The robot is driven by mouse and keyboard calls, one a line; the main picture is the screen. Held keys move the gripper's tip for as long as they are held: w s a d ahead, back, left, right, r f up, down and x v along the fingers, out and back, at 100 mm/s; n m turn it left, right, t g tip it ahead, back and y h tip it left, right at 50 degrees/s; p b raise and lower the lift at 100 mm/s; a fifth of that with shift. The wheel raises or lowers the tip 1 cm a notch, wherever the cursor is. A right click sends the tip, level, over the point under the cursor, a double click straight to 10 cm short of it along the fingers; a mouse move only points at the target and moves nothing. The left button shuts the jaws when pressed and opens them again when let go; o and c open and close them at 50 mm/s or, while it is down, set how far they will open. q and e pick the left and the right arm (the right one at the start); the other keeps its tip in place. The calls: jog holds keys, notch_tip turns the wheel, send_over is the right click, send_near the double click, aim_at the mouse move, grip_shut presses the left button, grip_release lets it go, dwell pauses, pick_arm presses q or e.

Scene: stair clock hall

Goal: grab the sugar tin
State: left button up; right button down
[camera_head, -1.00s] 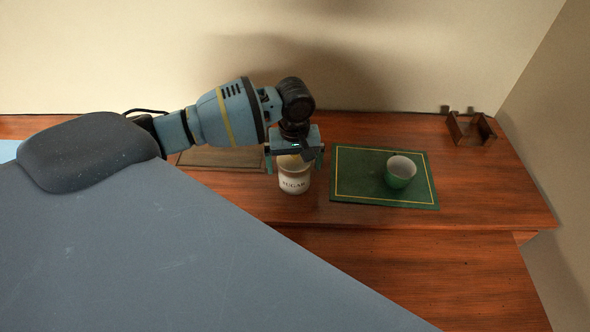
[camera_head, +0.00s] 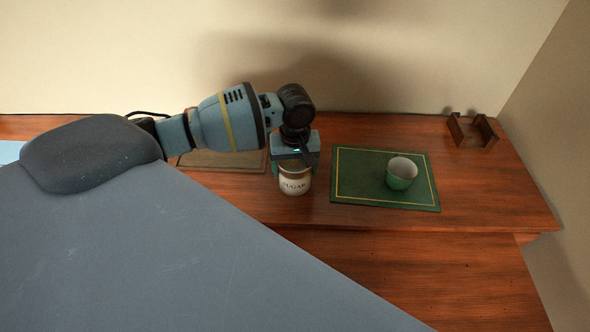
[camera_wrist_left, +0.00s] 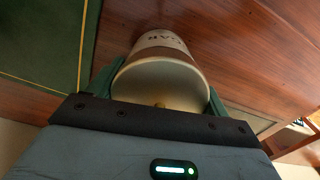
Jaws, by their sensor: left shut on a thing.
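The sugar tin (camera_head: 295,184) is a cream-coloured round tin with a brown band at the top and dark "SUGAR" lettering. It stands upright on the wooden table top, left of the green mat. My left gripper (camera_head: 295,168) is over it from above, with its fingers on either side of the tin's upper part. In the left wrist view the tin (camera_wrist_left: 160,80) sits between the two green fingers, its pale lid and small knob facing the camera. The left gripper is shut on the tin. My right gripper is not in view.
A green mat (camera_head: 350,190) with a yellow border lies right of the tin and bears a green cup (camera_head: 401,174). A brown wooden holder (camera_head: 472,131) stands at the back right. A flat board (camera_head: 225,161) lies behind and left of the tin. The wall rises behind the table.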

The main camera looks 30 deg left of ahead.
pick_arm(q)
jog(key=shift+r, duration=0.1)
notch_tip(320, 180, up, 4)
jog(key=shift+f, duration=0.1)
jog(key=s+d+r+p, duration=0.1)
jog(key=s+d, duration=0.3)
jog(key=s, duration=1.1)
jog(key=shift+s+p, duration=0.2)
jog(key=shift+p, duration=0.55)
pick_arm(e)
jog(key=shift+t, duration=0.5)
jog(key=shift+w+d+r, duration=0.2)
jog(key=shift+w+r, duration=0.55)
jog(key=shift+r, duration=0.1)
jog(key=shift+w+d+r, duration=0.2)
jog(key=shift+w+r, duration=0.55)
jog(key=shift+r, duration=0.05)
